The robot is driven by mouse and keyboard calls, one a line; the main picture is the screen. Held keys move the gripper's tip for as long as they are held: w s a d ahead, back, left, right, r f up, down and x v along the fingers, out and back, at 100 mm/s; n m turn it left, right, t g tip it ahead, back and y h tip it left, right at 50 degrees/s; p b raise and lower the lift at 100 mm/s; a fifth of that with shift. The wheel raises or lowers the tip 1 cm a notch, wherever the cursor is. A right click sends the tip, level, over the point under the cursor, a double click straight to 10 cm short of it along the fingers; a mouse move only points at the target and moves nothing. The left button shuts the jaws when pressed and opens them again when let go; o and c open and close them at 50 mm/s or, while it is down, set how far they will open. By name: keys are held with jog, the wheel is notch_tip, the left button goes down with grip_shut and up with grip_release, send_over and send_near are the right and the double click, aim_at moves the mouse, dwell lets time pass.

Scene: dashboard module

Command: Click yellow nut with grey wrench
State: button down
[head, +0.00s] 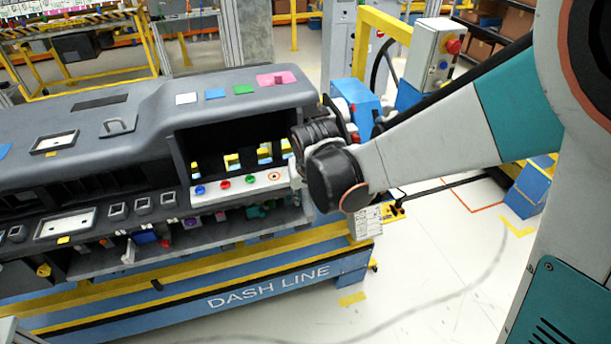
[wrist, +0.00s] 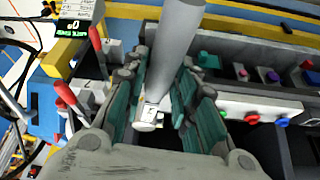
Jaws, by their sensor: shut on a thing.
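The grey wrench (wrist: 176,45) shows in the wrist view as a thick grey cylinder with a pale end piece. My gripper (wrist: 160,88) has its teal-padded fingers closed around it. In the head view my wrist covers the fingers and the wrench, beside the right end of the dashboard. The yellow nut (head: 274,176) appears as an orange-yellow ring at the right end of a white strip in the dashboard's open bay. My wrist is just right of and above it. In the wrist view I cannot make out the nut; the fingers block that part of the strip.
The white strip also carries blue (head: 200,189), red (head: 225,182) and green (head: 251,179) nuts. The grey dashboard (head: 150,110) stands on a blue-and-yellow line frame. Red-tipped levers (wrist: 96,40) and a display box (wrist: 80,12) stand close by. The floor at right is open.

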jog(key=shift+a+m+h+b, duration=0.4)
jog(key=shift+a+m, duration=0.8)
jog(key=shift+a, duration=0.2)
dwell(3.0)
jog(key=shift+s+d+n, duration=0.1)
jog(key=shift+d+n, duration=0.3)
jog(key=shift+d, duration=0.1)
jog(key=shift+r, duration=0.1)
jog(key=shift+r+p, duration=2)
jog(key=shift+r, duration=0.9)
